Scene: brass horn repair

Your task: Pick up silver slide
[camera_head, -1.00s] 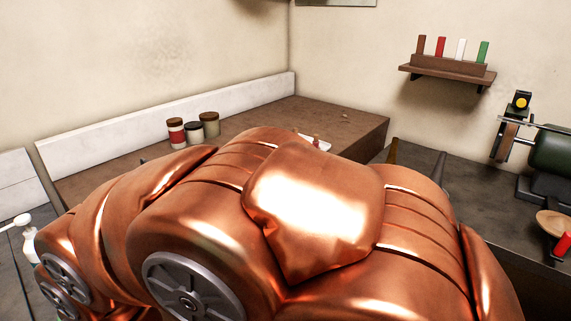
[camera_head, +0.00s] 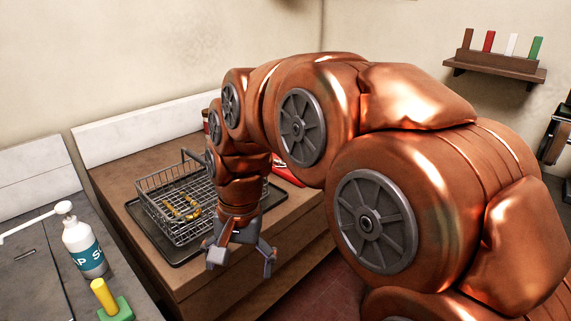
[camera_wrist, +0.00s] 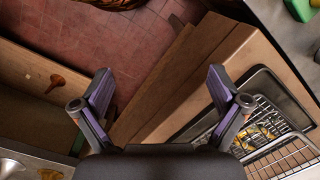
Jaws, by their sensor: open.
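I cannot make out a silver slide in either current view. My gripper (camera_head: 242,262) is open and empty, pointing down beside the front edge of the brown worktop (camera_head: 125,180). In the wrist view, its two purple-lined fingers (camera_wrist: 160,85) are spread wide over the red floor and the worktop edge, with nothing between them. A wire basket (camera_head: 160,183) stands on a dark tray (camera_head: 172,252) to the left of my gripper and holds gold-coloured parts (camera_head: 183,209). The basket also shows at the lower right of the wrist view (camera_wrist: 285,157). My arm hides part of the worktop.
A soap bottle (camera_head: 84,247) and a yellow-and-green object (camera_head: 107,300) stand on the grey counter at left. A red item (camera_head: 287,174) lies partly behind my arm. A wall shelf (camera_head: 495,66) holds several coloured blocks. Red floor (camera_head: 312,268) lies open right of the worktop.

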